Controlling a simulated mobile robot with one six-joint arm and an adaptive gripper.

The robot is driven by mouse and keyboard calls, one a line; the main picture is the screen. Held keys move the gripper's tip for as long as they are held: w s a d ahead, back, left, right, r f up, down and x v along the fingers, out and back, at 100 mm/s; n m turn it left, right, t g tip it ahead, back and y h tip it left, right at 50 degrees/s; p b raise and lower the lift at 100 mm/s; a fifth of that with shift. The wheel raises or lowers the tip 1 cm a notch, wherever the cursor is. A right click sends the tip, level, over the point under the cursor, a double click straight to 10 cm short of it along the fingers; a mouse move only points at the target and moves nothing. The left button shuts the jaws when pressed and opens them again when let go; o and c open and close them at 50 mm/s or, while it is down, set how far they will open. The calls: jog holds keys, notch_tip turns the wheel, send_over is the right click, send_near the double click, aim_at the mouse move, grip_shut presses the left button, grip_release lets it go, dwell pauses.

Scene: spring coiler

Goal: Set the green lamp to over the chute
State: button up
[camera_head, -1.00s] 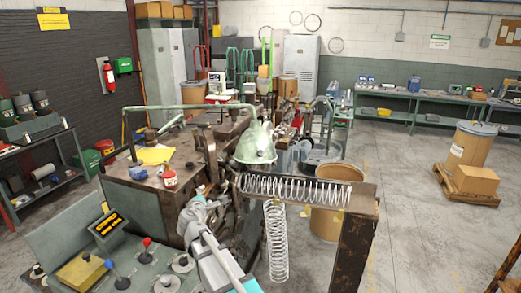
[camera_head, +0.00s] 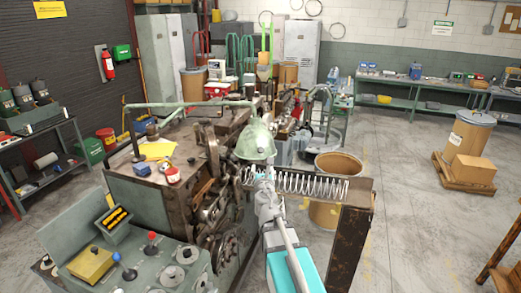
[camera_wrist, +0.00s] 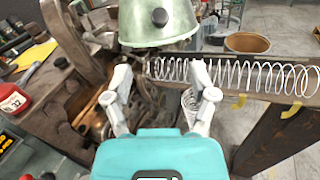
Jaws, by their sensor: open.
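The green lamp (camera_head: 256,142) is a bell-shaped shade on a long green arm (camera_head: 195,105) over the coiler. It hangs above the left end of the chute (camera_head: 358,197), a dark rusty trough with a coil spring (camera_head: 312,184) lying along it. The shade (camera_wrist: 158,28) fills the top middle of the wrist view, with a dark round knob on it. My gripper (camera_wrist: 160,82) is open and empty. Its fingertips are spread just below the shade's rim in that view; contact cannot be told. In the head view my gripper (camera_head: 264,182) partly hides the chute's left end.
The brown coiler (camera_head: 145,195) stands left of my arm, with a red-and-white tin (camera_head: 173,175) on top. A control panel (camera_head: 150,268) is at the front left. A barrel (camera_head: 325,215) stands behind the chute.

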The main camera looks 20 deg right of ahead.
aim_at(261, 152)
jog(key=shift+w, duration=0.1)
dwell(0.3)
jog(key=x, duration=1.3)
jog(key=shift+w, duration=0.35)
grip_shut()
